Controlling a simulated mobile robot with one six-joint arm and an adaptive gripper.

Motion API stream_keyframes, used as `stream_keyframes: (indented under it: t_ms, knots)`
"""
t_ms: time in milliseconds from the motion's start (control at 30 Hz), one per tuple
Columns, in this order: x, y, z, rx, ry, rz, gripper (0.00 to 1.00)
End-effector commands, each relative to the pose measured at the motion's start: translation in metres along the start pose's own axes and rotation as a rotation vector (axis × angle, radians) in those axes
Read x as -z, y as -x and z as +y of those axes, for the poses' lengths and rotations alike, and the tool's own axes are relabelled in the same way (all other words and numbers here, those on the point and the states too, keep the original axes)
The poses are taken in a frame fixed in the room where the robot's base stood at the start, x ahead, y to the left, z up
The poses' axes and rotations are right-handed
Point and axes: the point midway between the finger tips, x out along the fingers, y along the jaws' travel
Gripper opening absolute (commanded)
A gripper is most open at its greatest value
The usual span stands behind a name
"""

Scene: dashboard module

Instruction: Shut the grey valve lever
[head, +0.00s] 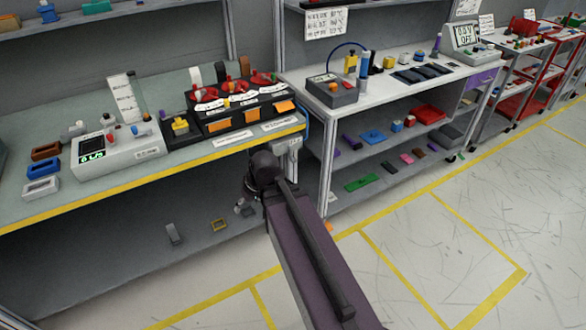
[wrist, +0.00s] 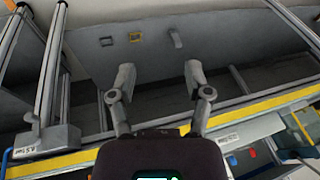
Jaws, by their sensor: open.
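I cannot make out the grey valve lever for certain. A small grey fitting (head: 75,130) stands on the left workbench (head: 60,207), behind the grey meter box; it may be the valve, and its lever position is too small to tell. My gripper (head: 244,208) is low at the front of that bench, right of its middle, partly hidden by my own arm. In the wrist view my gripper (wrist: 159,74) has its two fingers spread with nothing between them, pointing towards the lower shelf. It is well away from the fitting.
The meter box (head: 117,149) and a black module with red knobs (head: 240,105) stand on the bench. A grey piece (head: 173,235) and a yellow frame (head: 219,225) lie on the lower shelf. A white bench (head: 420,85) stands to the right. The floor in front is clear.

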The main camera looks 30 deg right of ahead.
Motion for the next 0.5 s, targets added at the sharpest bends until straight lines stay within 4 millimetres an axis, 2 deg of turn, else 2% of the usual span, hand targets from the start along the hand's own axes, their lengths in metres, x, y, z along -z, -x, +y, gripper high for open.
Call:
stream_keyframes:
  t_ms: [33,100,500]
  knots:
    - [0.002,-0.015,0.009,0.025,0.005,0.037,0.64]
    - [0.008,-0.023,0.015,0.061,0.018,0.091,0.64]
    - [0.04,-0.05,0.064,0.191,0.064,0.436,0.64]
